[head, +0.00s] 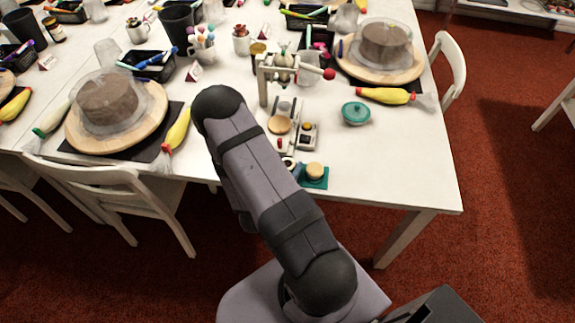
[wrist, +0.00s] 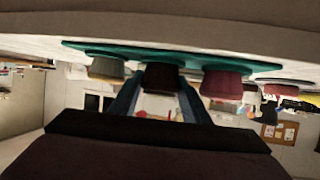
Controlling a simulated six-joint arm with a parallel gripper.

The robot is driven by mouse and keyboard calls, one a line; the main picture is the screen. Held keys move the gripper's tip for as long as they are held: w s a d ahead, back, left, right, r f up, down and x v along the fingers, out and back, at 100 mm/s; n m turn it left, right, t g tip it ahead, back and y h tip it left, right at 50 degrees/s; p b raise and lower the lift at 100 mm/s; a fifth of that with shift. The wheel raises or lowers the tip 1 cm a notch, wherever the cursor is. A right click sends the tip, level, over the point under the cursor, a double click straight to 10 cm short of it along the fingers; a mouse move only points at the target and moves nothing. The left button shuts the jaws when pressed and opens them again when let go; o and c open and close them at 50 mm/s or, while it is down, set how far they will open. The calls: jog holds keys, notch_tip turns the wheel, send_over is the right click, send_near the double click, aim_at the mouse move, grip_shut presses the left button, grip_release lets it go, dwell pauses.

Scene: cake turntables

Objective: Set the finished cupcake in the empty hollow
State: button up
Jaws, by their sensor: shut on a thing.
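A teal tray (head: 318,184) lies near the front edge of the white table, with a tan-topped cupcake (head: 314,170) on it. The wrist view is upside down and shows the edge of the tray (wrist: 265,67), with a grey cup (wrist: 107,68) at the left and a maroon cup (wrist: 228,85) at the right. My gripper (wrist: 161,84) has its blue fingers shut on a dark cupcake (wrist: 162,75) between those two cups, at or very close to the tray. Its hollow is hidden. In the head view my arm hides most of the gripper.
A press with a red-knobbed lever (head: 329,74) and a tan disc (head: 279,124) stands behind the tray. A teal lidded dish (head: 356,112) is at its right. Covered cakes on turntables (head: 108,100) stand farther away. The table's front right is clear.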

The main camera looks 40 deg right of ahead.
jog(key=shift+f, duration=0.1)
jog(key=shift+f, duration=0.15)
jog(key=o, duration=0.8)
jog(key=shift+c, duration=0.2)
jog(key=shift+r, duration=0.2)
jog(key=shift+r, duration=0.15)
jog(key=shift+s+a, duration=0.15)
jog(key=shift+a, duration=0.15)
jog(key=v, duration=1.1)
jog(key=shift+p, duration=0.3)
